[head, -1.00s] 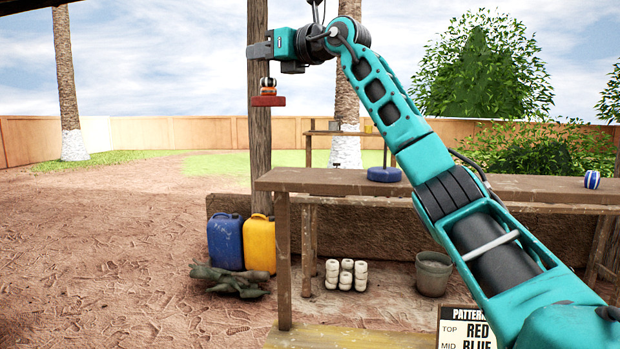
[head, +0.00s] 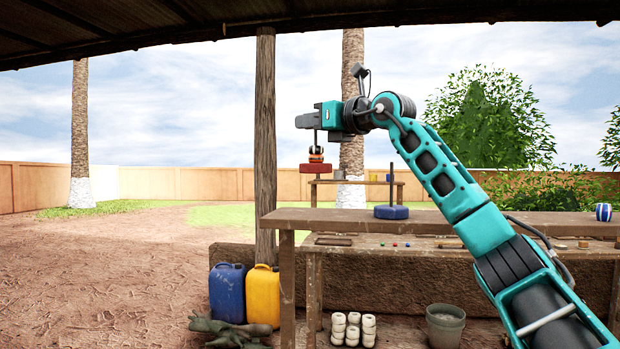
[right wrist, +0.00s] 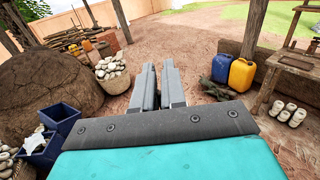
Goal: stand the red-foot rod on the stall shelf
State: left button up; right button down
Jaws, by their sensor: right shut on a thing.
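My right gripper (head: 308,121) is shut on the upper part of the red-foot rod and holds it upright in the air. The rod's flat red foot (head: 317,169) hangs lowest, with orange, white and dark striped pieces (head: 316,154) just above it. In the picture the foot is above the left part of the wooden stall shelf (head: 340,219), apart from it. In the right wrist view my gripper's fingers (right wrist: 160,78) are close together; the rod is not clearly seen there. My left gripper is not in view.
A blue-foot rod (head: 391,211) stands on the shelf, with a blue-and-white striped piece (head: 603,212) farther right. A wooden post (head: 265,150) rises at the shelf's left end. Blue (head: 227,292) and yellow (head: 262,297) jerrycans stand below. Bare shelf lies left of the blue foot.

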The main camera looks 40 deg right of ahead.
aim_at(320, 163)
notch_tip(320, 163, down, 3)
jog(key=shift+f+b, duration=0.2)
jog(key=shift+b, duration=0.15)
jog(key=shift+f, duration=0.5)
notch_tip(320, 163, down, 4)
jog(key=shift+r+b, duration=0.25)
jog(key=shift+b, duration=0.35)
jog(key=shift+f, duration=0.25)
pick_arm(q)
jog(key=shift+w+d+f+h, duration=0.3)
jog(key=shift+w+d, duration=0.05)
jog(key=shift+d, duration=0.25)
pick_arm(e)
jog(key=shift+r, duration=0.1)
jog(key=shift+f, duration=0.25)
jog(key=c, duration=1.2)
grip_release()
jog(key=shift+r, duration=0.1)
